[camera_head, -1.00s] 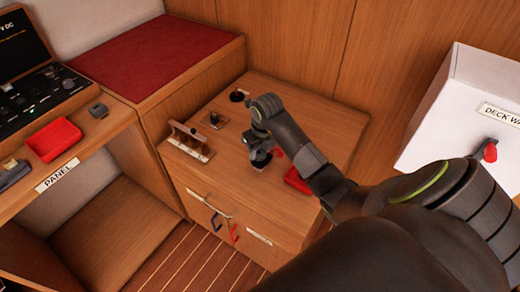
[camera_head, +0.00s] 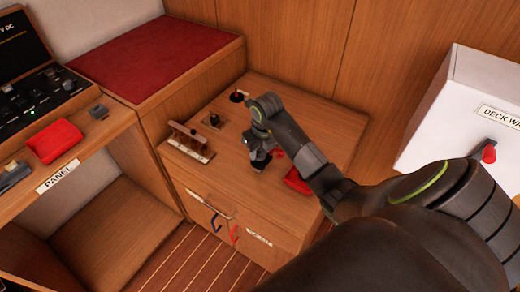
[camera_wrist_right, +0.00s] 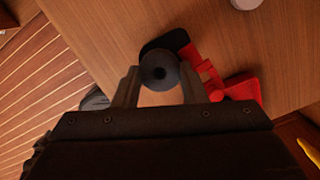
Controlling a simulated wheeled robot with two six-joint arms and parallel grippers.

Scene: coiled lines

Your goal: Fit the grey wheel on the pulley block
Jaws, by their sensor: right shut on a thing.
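Just beyond the wheel are a black rounded part (camera_wrist_right: 168,41) and a red part (camera_wrist_right: 194,56), which look like the pulley block; the wheel overlaps the black part. I cannot tell whether they touch. In the head view my right gripper (camera_head: 259,161) points down over the cabinet top, beside a small red part (camera_head: 278,153). The wheel is not clear there. My left gripper is not in view.
A wooden rack (camera_head: 190,141) and small dark fittings (camera_head: 213,121) stand left and behind. A white box (camera_head: 462,112) with a red handle is at right. The cabinet's back right top is clear.

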